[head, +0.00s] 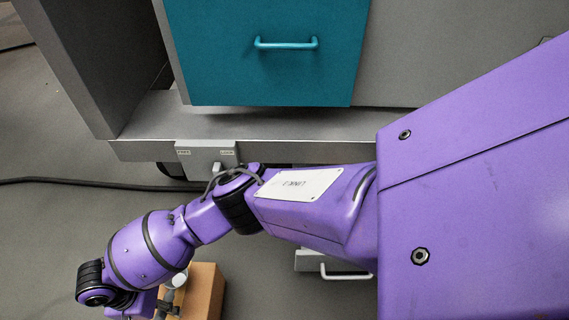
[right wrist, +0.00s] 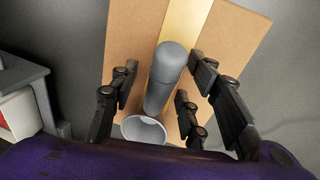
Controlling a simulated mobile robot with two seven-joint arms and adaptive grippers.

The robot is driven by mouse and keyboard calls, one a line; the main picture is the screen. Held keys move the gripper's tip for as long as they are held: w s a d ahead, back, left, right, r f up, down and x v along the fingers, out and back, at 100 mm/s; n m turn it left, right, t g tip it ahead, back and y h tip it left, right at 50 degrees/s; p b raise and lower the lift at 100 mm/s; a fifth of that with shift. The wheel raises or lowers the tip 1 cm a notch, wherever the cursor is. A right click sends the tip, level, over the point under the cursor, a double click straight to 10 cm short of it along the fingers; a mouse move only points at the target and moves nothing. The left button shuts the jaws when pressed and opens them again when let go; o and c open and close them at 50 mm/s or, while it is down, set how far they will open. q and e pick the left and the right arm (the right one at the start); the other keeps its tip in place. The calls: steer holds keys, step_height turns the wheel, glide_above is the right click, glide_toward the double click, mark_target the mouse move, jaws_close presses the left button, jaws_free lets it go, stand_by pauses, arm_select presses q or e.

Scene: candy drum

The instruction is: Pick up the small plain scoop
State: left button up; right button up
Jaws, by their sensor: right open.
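The small plain scoop (right wrist: 166,68) is grey, with a thick round-ended handle and a pale cup (right wrist: 143,130) at the near end. It is over a cardboard box (right wrist: 235,38) in the right wrist view; I cannot tell whether it touches it. My right gripper (right wrist: 165,78) is open, with its dark fingers on both sides of the handle and visible gaps to it. In the head view, part of the scoop (head: 178,279) shows beside the box (head: 206,290), largely hidden by my right arm. My left gripper is not in view.
A grey cabinet with a teal drawer (head: 268,75) stands at the back of the head view. A black cable (head: 80,182) runs along the floor. A grey stand with a white and red container (right wrist: 20,112) is at left in the right wrist view.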

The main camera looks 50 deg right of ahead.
steer(key=shift+w+r, duration=0.1)
steer(key=shift+w, duration=0.05)
jaws_close()
steer(key=shift+r, duration=0.1)
